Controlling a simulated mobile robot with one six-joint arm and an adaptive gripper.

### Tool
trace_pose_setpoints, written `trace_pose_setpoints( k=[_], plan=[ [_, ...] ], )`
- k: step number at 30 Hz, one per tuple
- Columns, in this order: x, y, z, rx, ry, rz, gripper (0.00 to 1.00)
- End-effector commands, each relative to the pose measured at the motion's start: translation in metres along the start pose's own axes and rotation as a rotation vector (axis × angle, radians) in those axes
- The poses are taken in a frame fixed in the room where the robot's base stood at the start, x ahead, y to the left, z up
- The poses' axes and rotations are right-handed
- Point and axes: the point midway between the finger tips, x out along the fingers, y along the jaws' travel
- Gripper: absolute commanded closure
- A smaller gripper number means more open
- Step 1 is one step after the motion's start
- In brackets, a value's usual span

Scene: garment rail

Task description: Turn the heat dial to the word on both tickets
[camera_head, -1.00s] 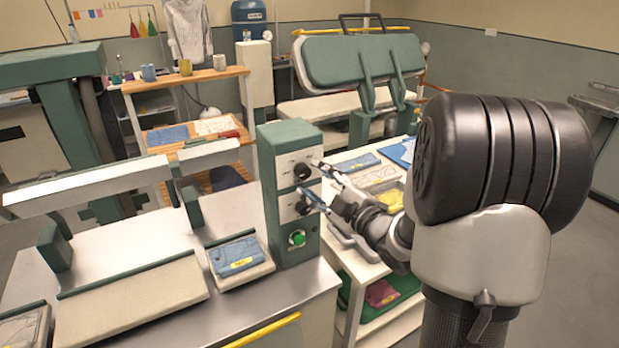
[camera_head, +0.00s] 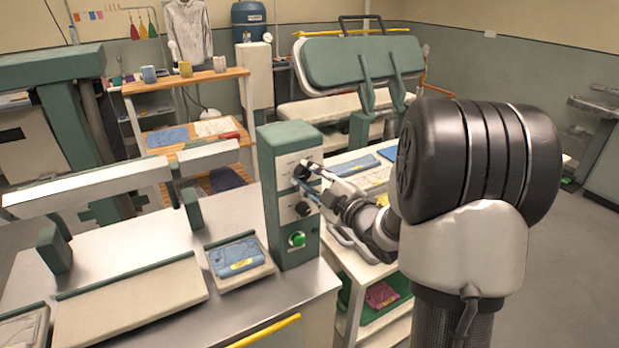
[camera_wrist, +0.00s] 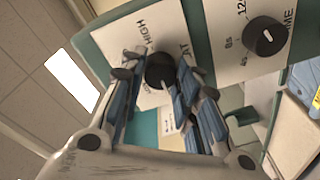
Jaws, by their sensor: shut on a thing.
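The upper dark dial (camera_wrist: 160,71) on the green control box (camera_head: 290,137) has HIGH and a partly hidden word printed beside it in the wrist view. My gripper (camera_wrist: 153,80) has one blue-padded finger on each side of this dial and is shut on it. In the head view my gripper (camera_head: 310,172) reaches the box from the right and partly covers the dial. The dial's pointer setting cannot be told. A blue folded garment (camera_head: 231,252) bears a yellow ticket (camera_head: 241,265), too small to read.
The lower dial (camera_wrist: 266,36), marked TIME with seconds, sits close to my fingers. A green button (camera_head: 297,239) is below it. The press bench (camera_head: 145,325) lies left of the box; a white shelf cart (camera_head: 350,318) stands right.

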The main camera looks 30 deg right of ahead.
Motion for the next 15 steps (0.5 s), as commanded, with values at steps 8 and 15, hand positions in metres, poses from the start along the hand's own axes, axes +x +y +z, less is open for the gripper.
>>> trace_pose_setpoints(
  k=[8,15],
  plan=[
    [-0.0001,0.0001,-0.0001,0.0,0.0,0.0,0.95],
    [-0.0001,-0.0002,0.0001,0.018,0.001,0.002,0.95]
  ],
)
